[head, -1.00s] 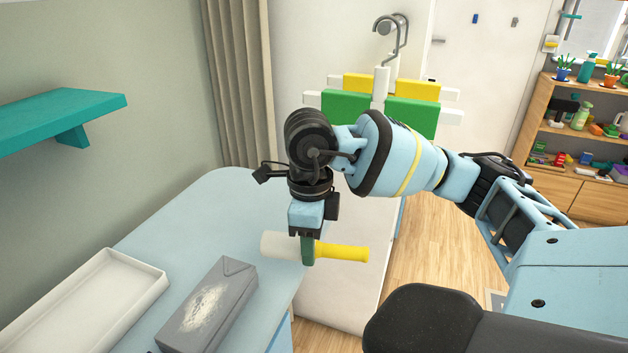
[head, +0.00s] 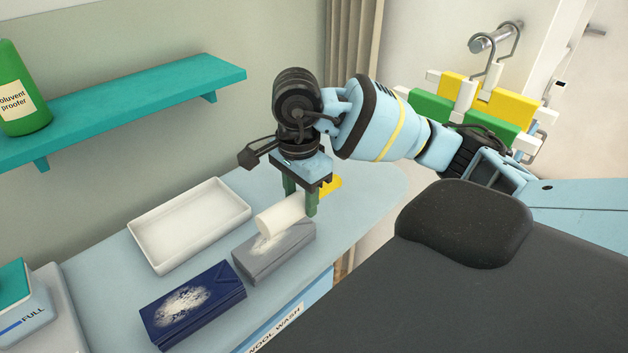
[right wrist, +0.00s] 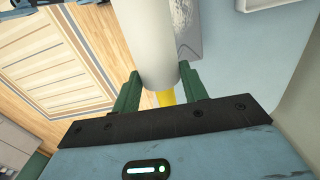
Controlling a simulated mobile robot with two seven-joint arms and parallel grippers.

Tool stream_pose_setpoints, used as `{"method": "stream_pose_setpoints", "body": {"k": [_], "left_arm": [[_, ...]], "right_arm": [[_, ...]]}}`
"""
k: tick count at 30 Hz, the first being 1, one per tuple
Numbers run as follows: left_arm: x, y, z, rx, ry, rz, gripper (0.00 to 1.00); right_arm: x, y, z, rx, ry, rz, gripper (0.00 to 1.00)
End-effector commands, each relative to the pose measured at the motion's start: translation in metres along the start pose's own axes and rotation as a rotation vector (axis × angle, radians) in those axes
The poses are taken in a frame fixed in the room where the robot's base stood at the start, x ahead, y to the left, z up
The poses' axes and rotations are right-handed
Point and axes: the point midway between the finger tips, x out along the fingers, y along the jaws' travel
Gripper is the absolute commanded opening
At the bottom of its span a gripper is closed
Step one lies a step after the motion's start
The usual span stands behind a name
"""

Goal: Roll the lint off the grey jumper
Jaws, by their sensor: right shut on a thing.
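The grey jumper (head: 285,253) is a folded grey block on the light blue table, with a pale lint patch partly hidden under the roller. My right gripper (head: 300,202) is shut on the lint roller (head: 279,215), which has a white cylinder and a yellow handle (head: 330,185). The roller's white end is over the far left part of the jumper; I cannot tell whether it touches. In the right wrist view the roller (right wrist: 146,40) sticks out between the green fingers, with part of the jumper (right wrist: 187,22) beyond it. My left gripper is not in view.
A dark blue folded garment (head: 192,303) with white lint lies left of the grey jumper. An empty white tray (head: 190,227) is behind them. A teal shelf (head: 140,101) holds a green bottle (head: 20,95). The table's right end (head: 370,190) is clear.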

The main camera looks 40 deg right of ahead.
Motion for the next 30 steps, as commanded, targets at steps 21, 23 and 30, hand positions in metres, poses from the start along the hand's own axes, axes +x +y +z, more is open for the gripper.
{"method": "stream_pose_setpoints", "body": {"k": [21,23,30], "left_arm": [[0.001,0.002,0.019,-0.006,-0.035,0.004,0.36],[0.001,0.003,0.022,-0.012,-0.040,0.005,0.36],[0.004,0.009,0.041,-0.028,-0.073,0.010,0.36]], "right_arm": [[0.025,-0.006,0.005,-0.051,-0.001,0.005,0.25],[0.031,-0.007,0.006,-0.053,-0.001,0.005,0.25],[0.052,-0.013,0.009,-0.058,0.000,0.004,0.25]]}}
